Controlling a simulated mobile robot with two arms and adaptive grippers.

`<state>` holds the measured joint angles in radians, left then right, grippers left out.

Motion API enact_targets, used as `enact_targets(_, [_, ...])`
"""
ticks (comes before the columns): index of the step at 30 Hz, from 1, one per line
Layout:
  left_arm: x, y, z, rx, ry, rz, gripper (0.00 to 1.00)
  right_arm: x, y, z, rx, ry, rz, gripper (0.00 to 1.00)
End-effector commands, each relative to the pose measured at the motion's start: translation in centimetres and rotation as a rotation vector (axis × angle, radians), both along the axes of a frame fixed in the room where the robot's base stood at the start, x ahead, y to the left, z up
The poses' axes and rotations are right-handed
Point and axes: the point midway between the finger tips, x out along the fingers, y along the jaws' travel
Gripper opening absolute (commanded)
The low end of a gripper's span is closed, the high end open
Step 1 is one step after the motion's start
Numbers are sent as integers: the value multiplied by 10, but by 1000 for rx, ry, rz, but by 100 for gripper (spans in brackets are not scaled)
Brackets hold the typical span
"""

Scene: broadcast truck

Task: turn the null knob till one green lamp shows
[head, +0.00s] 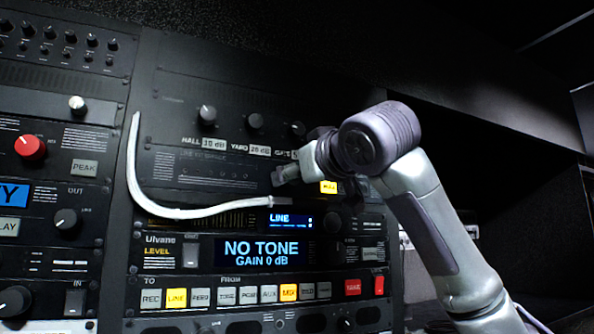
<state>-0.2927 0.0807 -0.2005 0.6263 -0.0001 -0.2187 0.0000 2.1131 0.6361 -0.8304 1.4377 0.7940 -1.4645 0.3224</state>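My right arm comes in from the right, and its gripper (286,174) is in front of the rack panel with the knobs marked HALL and YARD. The gripper is seen partly side-on, and whether its fingers are open or shut cannot be made out. The HALL knob (207,115), the YARD knob (254,121) and a third knob (298,129) sit in a row above it. I cannot read which knob is the null knob. A row of small dark marks (205,172) is on the panel below; no green lamp shows lit. My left gripper is not in view.
A white cable (134,180) hangs in a curve across the panel and ends near the LINE display (291,220). Below is a display (262,252) reading NO TONE, GAIN 0 dB. A red knob (30,147) is at left. Dark space lies at right.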

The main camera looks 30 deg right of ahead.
Motion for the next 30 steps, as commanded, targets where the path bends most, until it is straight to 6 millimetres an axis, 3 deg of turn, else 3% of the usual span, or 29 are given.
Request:
enact_targets(4, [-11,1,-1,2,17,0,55,0,0,-1,0,1,0,55])
enact_targets(14, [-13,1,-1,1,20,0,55,0,0,0,0,1,0,0])
enact_targets(23, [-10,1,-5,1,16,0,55,0,0,-2,30,0,0,0])
enact_targets(30, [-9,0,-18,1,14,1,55,1,1,-4,157,-6,3,0])
